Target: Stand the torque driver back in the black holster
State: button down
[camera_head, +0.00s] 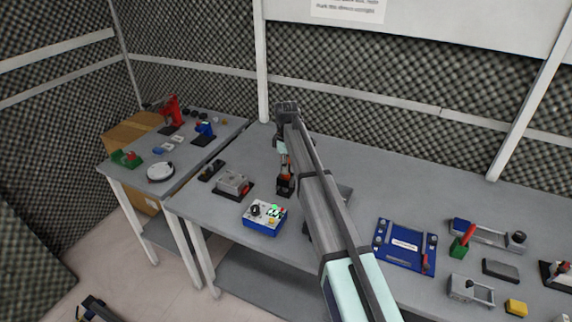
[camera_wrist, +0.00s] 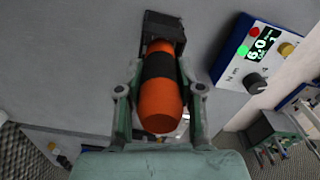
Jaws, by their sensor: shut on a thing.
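The torque driver has an orange handle with a black band. In the wrist view the torque driver (camera_wrist: 158,98) lies between the fingers of my gripper (camera_wrist: 160,105), which is shut on it. The black holster (camera_wrist: 163,24) is just beyond the driver's far end. In the head view the black holster (camera_head: 286,187) stands on the bench below my gripper (camera_head: 284,155), with some orange showing at its top. The driver's lower end is hidden, so I cannot tell how deep it sits in the holster.
A grey block on a black base (camera_head: 234,185) is to the left. A blue fixture (camera_head: 405,246) and several other parts lie to the right. Foam walls stand behind.

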jog(key=shift+f, duration=0.1)
jog(key=c, duration=0.7)
grip_release()
jog(key=shift+o, duration=0.2)
notch_tip(320, 180, up, 12)
